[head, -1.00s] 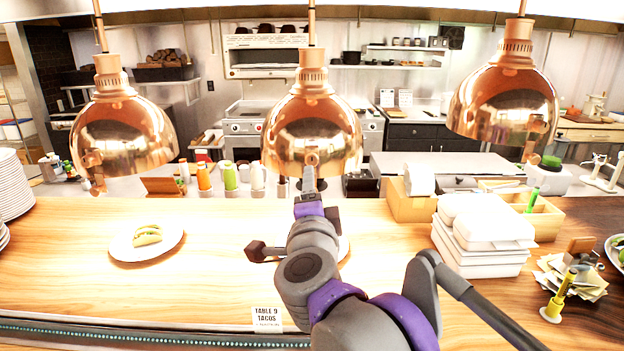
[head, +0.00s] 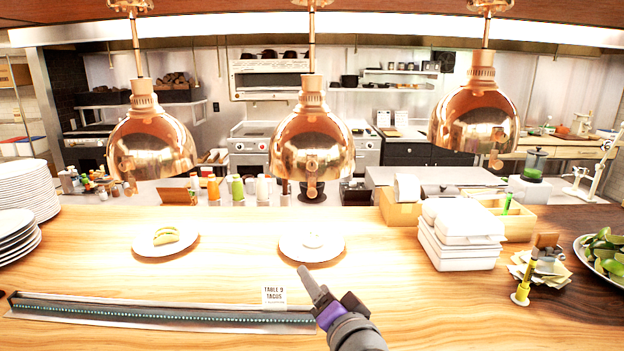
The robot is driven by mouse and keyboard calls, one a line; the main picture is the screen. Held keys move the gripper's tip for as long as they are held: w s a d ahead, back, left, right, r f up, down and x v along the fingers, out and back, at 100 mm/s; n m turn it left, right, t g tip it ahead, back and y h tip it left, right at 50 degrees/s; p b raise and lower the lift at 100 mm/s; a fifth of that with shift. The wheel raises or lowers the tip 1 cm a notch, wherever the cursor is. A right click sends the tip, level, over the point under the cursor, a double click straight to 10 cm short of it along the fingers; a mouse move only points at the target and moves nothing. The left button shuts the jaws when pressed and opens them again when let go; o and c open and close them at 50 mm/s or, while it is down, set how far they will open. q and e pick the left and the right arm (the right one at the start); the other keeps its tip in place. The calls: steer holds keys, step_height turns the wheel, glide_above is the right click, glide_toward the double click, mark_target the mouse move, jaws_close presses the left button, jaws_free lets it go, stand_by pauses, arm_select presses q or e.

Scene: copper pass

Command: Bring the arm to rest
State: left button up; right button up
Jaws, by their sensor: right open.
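My right gripper (head: 326,290) is at the bottom centre of the head view, at the end of my grey and purple arm. It is open, and I see nothing between its fingers. It is over the near part of the wooden counter (head: 210,275), in front of a white plate (head: 291,252) with a small white item (head: 313,240) on it. My left gripper is not in view.
A taco (head: 166,236) lies on a plate (head: 147,250) at left. A "Table 9 Tacos" card (head: 274,296) stands close left of my gripper. Copper lamps (head: 312,145) hang above.

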steer(key=s+d+f+n+g+h, duration=0.1)
steer(key=s+d+f+n+g, duration=0.1)
steer(key=s+d+f, duration=0.3)
steer(key=s+d+f+n+g+h, duration=0.2)
steer(key=s+d+f+g, duration=0.2)
steer(key=s+f, duration=0.6)
steer(key=s+d+f+n+g+h, duration=0.2)
steer(key=s+d+f+g, duration=0.2)
steer(key=f, duration=1)
steer(key=s+d, duration=0.3)
steer(key=shift+s+d+f+p, duration=0.15)
steer(key=shift+d+f+p, duration=0.1)
steer(key=shift+d+p, duration=0.1)
